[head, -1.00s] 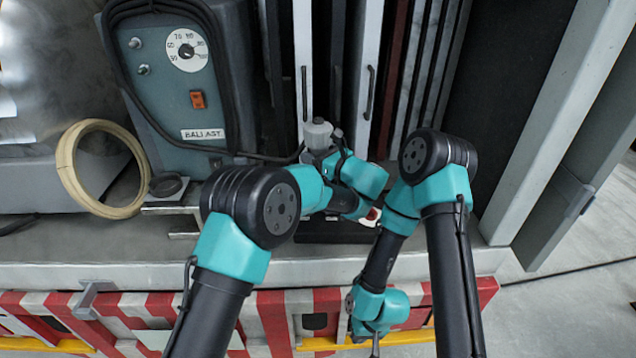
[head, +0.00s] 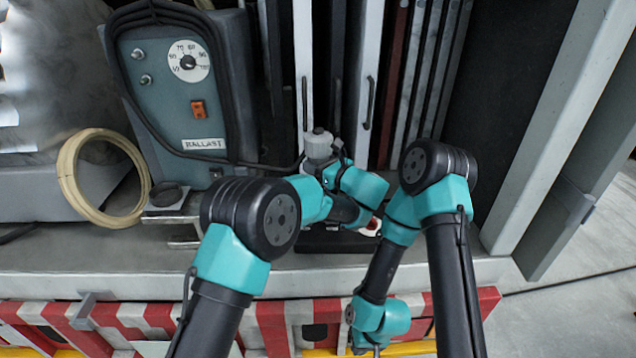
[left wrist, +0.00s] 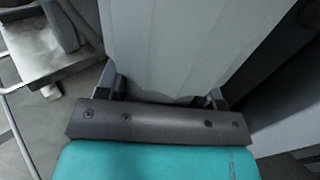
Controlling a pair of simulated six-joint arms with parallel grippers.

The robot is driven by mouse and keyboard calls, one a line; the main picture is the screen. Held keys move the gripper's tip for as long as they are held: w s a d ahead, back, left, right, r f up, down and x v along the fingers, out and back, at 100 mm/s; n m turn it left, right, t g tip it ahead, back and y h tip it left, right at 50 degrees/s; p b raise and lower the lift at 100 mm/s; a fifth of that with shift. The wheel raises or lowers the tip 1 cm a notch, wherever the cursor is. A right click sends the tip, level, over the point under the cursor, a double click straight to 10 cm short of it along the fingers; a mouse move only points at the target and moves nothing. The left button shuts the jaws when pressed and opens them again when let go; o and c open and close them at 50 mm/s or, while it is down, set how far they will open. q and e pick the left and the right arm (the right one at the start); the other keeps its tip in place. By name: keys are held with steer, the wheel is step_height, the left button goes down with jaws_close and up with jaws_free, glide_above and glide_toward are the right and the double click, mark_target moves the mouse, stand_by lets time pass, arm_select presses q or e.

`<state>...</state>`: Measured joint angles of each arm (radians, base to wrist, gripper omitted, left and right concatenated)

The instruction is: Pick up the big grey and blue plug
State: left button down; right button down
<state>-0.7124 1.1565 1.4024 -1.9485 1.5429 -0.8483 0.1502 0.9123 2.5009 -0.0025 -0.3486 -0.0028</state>
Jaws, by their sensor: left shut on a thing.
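A pale grey, capped plug (head: 318,143) stands upright in front of the tall white panels in the head view. My left gripper (head: 332,160) is shut on it, with the wrist reaching in from the lower right. In the left wrist view a broad pale grey surface lies between the two dark fingers (left wrist: 165,92); I cannot tell how much of it is the plug. No blue part of the plug is clearly visible. My right gripper (head: 376,350) hangs low at the bottom edge, mostly out of frame, away from the plug.
A grey-blue ballast box (head: 178,95) with a dial and black cable stands left of the plug. A tan ring (head: 68,180) leans further left. White panels (head: 367,60) rise behind. A grey ledge (head: 110,255) and red-white striped barrier (head: 270,325) run along the front.

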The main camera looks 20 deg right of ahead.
mark_target(323, 133)
arm_select(q)
steer(key=shift+r, duration=0.15)
step_height(323, 133, up, 10)
steer(key=shift+f, duration=0.1)
stand_by(0.4)
stand_by(0.3)
